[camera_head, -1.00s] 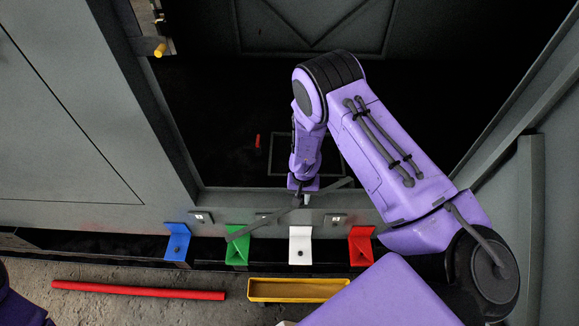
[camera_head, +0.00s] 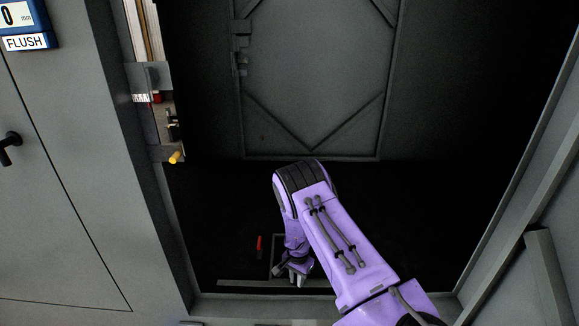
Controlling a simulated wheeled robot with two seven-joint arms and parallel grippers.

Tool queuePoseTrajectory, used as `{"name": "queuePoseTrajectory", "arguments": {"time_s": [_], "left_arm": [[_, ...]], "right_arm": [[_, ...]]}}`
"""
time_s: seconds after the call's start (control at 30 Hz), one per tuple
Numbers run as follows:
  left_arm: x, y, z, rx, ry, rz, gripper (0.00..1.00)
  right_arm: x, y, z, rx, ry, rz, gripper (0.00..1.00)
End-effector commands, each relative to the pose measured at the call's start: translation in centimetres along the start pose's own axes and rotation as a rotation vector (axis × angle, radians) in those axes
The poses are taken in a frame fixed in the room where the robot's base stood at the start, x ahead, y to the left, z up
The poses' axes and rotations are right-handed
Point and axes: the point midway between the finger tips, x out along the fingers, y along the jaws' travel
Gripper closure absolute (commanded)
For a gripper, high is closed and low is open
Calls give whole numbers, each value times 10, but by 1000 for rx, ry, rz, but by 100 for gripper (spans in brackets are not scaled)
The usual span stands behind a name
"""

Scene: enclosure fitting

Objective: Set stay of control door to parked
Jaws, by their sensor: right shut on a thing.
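My right gripper (camera_head: 297,275) reaches down into the dark opening near its lower sill. It is shut on a thin grey bar (camera_head: 240,283), which looks like the stay. The bar lies almost level across the picture, just above the sill. The fingers and wrist cover part of the bar, and I cannot tell whether its ends rest on or in anything. I cannot make out for sure which panel is the control door. My left gripper is not in view.
A small red piece (camera_head: 260,246) stands left of my gripper. A latch with a yellow tip (camera_head: 175,157) is on the left frame edge. A grey frame edge (camera_head: 540,255) is at right.

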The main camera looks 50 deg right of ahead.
Motion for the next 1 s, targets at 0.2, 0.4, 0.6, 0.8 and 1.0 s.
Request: {"name": "queuePoseTrajectory", "arguments": {"time_s": [0.2, 0.4, 0.6, 0.8, 1.0], "left_arm": [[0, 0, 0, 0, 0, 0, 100], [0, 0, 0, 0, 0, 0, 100], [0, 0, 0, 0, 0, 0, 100], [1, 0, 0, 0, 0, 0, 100], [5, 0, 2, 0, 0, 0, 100]], "right_arm": [[-3, -1, -6, 8, 12, -6, 100], [-3, -2, -7, 7, 15, -7, 68], [-2, -3, -4, 3, 11, -5, 56], [-8, -4, -3, 1, 9, -6, 56], [-51, -4, -4, 2, 10, -10, 56]]}}
